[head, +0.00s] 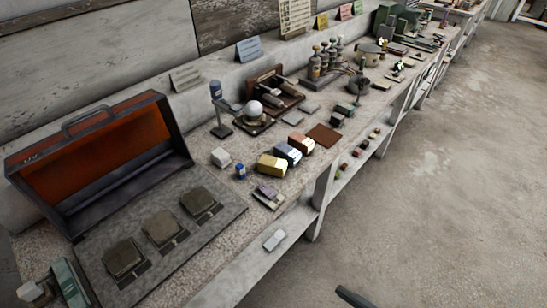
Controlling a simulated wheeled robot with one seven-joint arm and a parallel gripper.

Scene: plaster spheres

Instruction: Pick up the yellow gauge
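A small yellow block (271,166), which looks like the yellow gauge, sits on the speckled bench top near its front edge, about mid-picture. It is first in a short row, with a blue-grey block (289,154) and an orange-pink block (302,143) close behind it. Its shape is too small to read in detail. A dark bar (356,298) shows at the bottom edge over the floor, well apart from the yellow block. It may be part of my gripper; its fingertips cannot be made out, and nothing held is visible.
A blue bottle (240,171) and a whitish block (221,157) stand left of the yellow block. Flat grey pieces (268,196) lie before it. An open red-lined case (95,150) fills the left. A lower shelf (272,241) runs below; open floor (440,190) lies right.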

